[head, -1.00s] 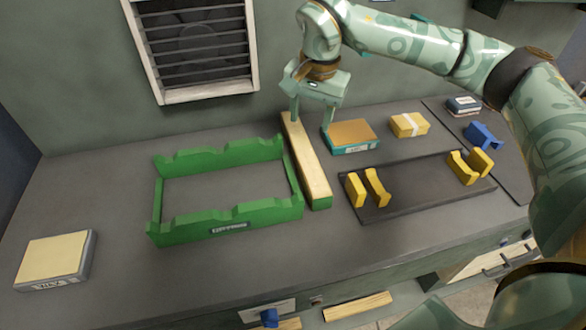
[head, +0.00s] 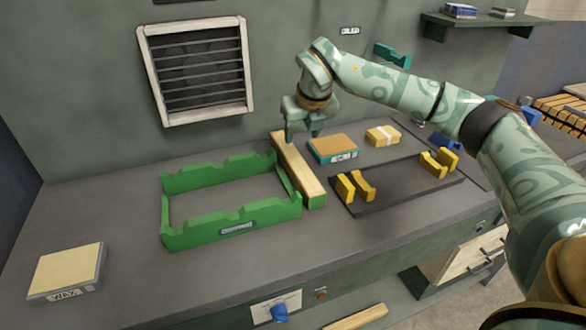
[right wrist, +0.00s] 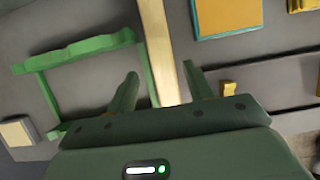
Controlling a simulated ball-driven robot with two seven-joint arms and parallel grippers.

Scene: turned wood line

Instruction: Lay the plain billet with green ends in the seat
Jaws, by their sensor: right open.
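The plain wooden billet (head: 300,174) lies on the grey bench, with green showing at its near end. In the right wrist view the billet (right wrist: 158,45) runs up between the two fingers. My right gripper (head: 303,137) is open and empty, over the far part of the billet, fingers pointing down. It also shows in the right wrist view (right wrist: 160,80). A green cradle (head: 205,229) with scalloped long walls stands just left of the billet and looks empty. Yellow notched blocks (head: 364,187) stand on a dark board to the right, with nothing lying in them. My left gripper is not in view.
A teal-sided box (head: 333,149) stands close right of the billet, and a banded yellow block (head: 383,136) beyond it. The dark board (head: 404,183) lies to the right. A pale-topped box (head: 66,271) sits at the far left. The bench is clear between it and the cradle.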

